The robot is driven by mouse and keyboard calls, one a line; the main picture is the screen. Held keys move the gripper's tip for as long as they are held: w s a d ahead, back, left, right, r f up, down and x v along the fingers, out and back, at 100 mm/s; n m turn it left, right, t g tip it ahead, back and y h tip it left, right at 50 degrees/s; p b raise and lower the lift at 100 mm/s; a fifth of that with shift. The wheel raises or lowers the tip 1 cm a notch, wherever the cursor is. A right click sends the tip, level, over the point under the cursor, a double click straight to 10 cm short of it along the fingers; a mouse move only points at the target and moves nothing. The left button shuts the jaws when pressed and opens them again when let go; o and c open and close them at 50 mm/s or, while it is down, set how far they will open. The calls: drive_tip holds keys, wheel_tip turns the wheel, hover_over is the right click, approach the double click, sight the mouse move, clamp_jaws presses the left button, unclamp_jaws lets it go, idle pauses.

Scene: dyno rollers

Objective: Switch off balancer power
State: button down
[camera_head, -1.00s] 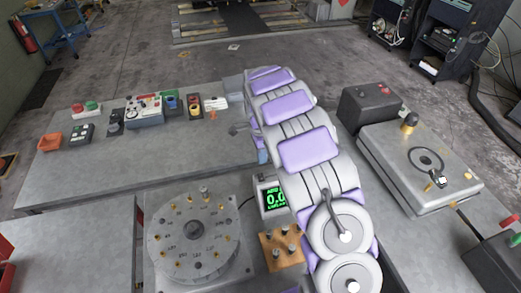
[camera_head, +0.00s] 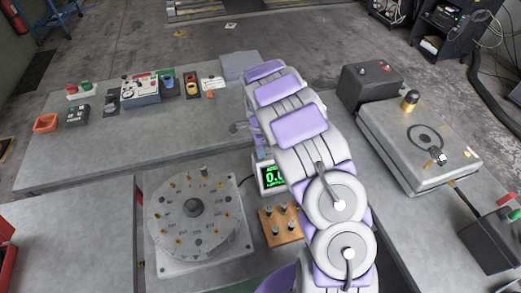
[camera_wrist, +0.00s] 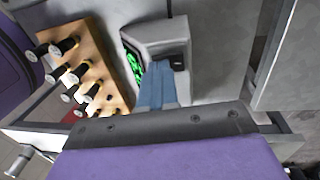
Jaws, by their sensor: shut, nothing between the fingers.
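The balancer's display box (camera_head: 268,177) is a light grey box with green digits, partly hidden behind my purple and grey arm in the head view. In the wrist view the same box (camera_wrist: 158,40) shows its green screen at the left and a small black switch (camera_wrist: 178,63) on its near side face. My gripper (camera_wrist: 158,88) shows as shut, blue-grey fingers right beside that face, just left of and below the switch. Nothing is held. I cannot tell whether the fingertips touch the box. In the head view the gripper is mostly hidden by my arm.
A wooden block with several metal pegs (camera_head: 281,226) stands close to the box. A round dial plate (camera_head: 197,211) is on the left. A bench (camera_head: 140,140) with several control boxes lies behind. A metal case (camera_head: 420,145) stands at the right.

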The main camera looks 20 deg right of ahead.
drive_tip(key=shift+s+a, duration=0.1)
drive_tip(key=shift+s+f+t, duration=0.35)
drive_tip(key=shift+t, duration=0.15)
drive_tip(key=shift+w+r, duration=0.15)
drive_tip(key=shift+w, duration=0.65)
